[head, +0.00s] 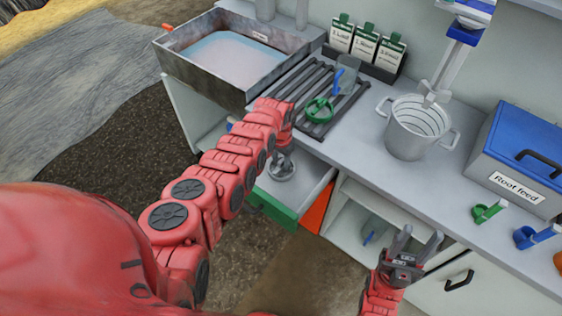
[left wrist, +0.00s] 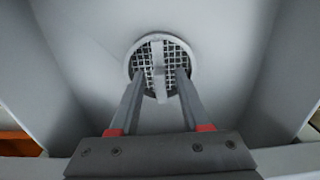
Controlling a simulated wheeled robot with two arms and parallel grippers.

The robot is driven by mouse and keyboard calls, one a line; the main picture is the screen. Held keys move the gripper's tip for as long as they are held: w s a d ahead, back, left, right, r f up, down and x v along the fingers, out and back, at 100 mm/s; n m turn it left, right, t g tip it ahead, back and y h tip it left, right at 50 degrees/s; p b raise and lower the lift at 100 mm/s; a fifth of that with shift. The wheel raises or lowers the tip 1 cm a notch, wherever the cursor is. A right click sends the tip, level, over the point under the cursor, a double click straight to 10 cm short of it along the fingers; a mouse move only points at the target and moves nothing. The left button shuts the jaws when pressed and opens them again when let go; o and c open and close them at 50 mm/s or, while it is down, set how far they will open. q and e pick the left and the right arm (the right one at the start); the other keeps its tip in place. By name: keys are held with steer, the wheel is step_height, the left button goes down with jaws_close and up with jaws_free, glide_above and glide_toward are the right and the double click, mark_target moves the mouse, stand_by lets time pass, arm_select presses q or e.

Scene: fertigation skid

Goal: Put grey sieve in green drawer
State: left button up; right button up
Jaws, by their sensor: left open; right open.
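The green drawer (head: 272,207) is pulled out below the counter, with a pale interior. The grey sieve (head: 283,170), a round mesh disc with a bar handle across it, is inside the drawer and appears to lie on its floor. The sieve also shows in the left wrist view (left wrist: 146,48). My left gripper (left wrist: 160,74) points down into the drawer, open, with its fingertips on either side of the sieve's bar; contact cannot be told. In the head view it is largely hidden by my arm. My right gripper (head: 418,240) is open and empty in front of the cabinets.
An orange panel (head: 317,208) stands just right of the green drawer. The counter above holds a water basin (head: 235,60), a dark rack (head: 315,95) with a green holder (head: 319,110), a metal pot (head: 410,130) and a blue-lidded box (head: 520,155). An open cabinet (head: 365,215) is further right.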

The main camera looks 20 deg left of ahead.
mark_target(281, 161)
arm_select(q)
steer(key=shift+r, duration=0.3)
step_height(281, 161, up, 3)
steer(key=shift+w+r+p, duration=0.1)
steer(key=shift+r+p, duration=0.05)
steer(key=shift+p, duration=0.8)
steer(key=shift+r, duration=0.3)
step_height(281, 161, up, 8)
steer(key=b, duration=0.1)
steer(key=shift+b, duration=0.3)
steer(key=shift+f, duration=0.1)
